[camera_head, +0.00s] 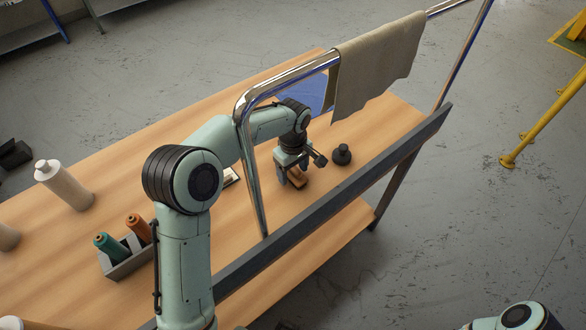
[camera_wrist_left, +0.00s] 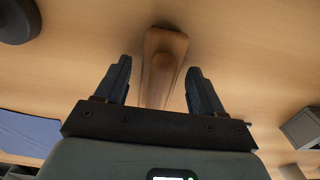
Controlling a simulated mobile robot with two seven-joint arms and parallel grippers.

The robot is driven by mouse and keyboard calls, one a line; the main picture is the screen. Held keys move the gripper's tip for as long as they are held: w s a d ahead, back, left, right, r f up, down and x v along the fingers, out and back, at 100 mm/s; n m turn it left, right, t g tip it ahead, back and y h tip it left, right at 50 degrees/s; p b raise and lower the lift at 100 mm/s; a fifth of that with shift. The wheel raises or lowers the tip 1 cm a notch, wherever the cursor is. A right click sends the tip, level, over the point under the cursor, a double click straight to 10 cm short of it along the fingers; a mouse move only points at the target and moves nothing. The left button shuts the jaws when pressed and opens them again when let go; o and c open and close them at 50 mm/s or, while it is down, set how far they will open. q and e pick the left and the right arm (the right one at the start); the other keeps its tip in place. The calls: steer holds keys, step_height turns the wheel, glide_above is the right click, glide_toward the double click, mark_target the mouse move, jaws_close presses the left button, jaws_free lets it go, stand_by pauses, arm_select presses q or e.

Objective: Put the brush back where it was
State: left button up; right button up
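A wooden brush (camera_head: 298,180) lies on the wooden table (camera_head: 390,125), below my left gripper (camera_head: 292,172) and partly hidden by it. In the left wrist view the brush (camera_wrist_left: 163,65) shows as a brown wooden piece with a raised narrow middle. My left gripper (camera_wrist_left: 159,68) points down at it, open, with one finger on each side and a gap between each finger and the wood. The brush's underside is hidden. Only a piece of my right arm shows at the bottom right of the head view; its gripper is out of view.
A chrome rail (camera_head: 243,110) rises over the table beside my left arm, with a grey cloth (camera_head: 375,65) hanging from it. A black knobbed object (camera_head: 341,155) stands right of the gripper. A blue cloth (camera_head: 308,93) lies behind. A grey thread-spool holder (camera_head: 130,262) and white bottle (camera_head: 62,185) stand left.

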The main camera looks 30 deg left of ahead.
arm_select(q)
steer(key=shift+r, duration=0.25)
step_height(320, 180, up, 12)
steer(key=p, duration=0.2)
arm_select(e)
steer(key=shift+w+r, duration=0.3)
steer(key=shift+r, duration=0.25)
steer(key=shift+w+r, duration=0.25)
steer(key=shift+r, duration=0.3)
arm_select(q)
steer(key=shift+f, duration=0.1)
